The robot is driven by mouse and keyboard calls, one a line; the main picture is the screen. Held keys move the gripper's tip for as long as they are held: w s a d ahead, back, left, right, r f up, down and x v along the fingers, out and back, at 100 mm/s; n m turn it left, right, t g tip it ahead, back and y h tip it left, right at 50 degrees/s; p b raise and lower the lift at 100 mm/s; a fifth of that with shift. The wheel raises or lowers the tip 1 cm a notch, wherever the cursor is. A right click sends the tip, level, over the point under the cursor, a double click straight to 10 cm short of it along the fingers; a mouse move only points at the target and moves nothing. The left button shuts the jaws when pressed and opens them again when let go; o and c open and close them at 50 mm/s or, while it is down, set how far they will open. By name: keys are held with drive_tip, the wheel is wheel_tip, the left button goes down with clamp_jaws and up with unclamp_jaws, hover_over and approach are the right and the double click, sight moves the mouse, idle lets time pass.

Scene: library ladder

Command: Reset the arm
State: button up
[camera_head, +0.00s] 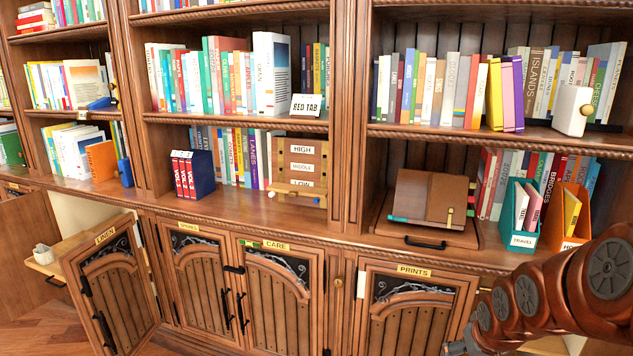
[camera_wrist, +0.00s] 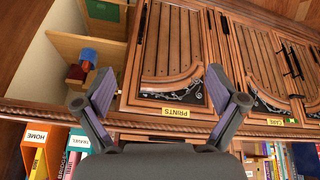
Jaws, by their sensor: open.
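My gripper (camera_wrist: 160,92) is open and empty in the wrist view, with its two grey fingers spread apart. Between and beyond them is the wooden cabinet door with the yellow PRINTS label (camera_wrist: 176,112), which appears upside down there. No contact with the door shows. In the head view my copper-brown arm reaches in from the lower right, in front of the cabinet right of the PRINTS door (camera_head: 410,310). Only a small grey part of the hand shows at the bottom edge there; the fingers are not clear.
The LINEN door (camera_head: 112,285) stands open at the left. The CARE door (camera_head: 275,300) is shut. A TRAVEL file box (camera_head: 522,241) and an orange box (camera_head: 552,237) stand on the counter near my arm. An open compartment with a blue cylinder (camera_wrist: 88,56) lies left of my fingers.

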drive_tip(key=s+a+r+g+p, duration=0.2)
drive_tip(key=s+a+r+p, duration=0.1)
drive_tip(key=s, duration=0.6)
drive_tip(key=s+a+r+g+p, duration=0.2)
drive_tip(key=s+a+r+p, duration=0.2)
drive_tip(key=s, duration=0.5)
drive_tip(key=s+a+r+g+y+p, duration=0.1)
drive_tip(key=s+a+r+p, duration=0.3)
drive_tip(key=s+r, duration=0.5)
drive_tip(key=shift+s+a+n+g, duration=0.3)
drive_tip(key=shift+s+a+g, duration=0.25)
drive_tip(key=shift+a+g, duration=0.5)
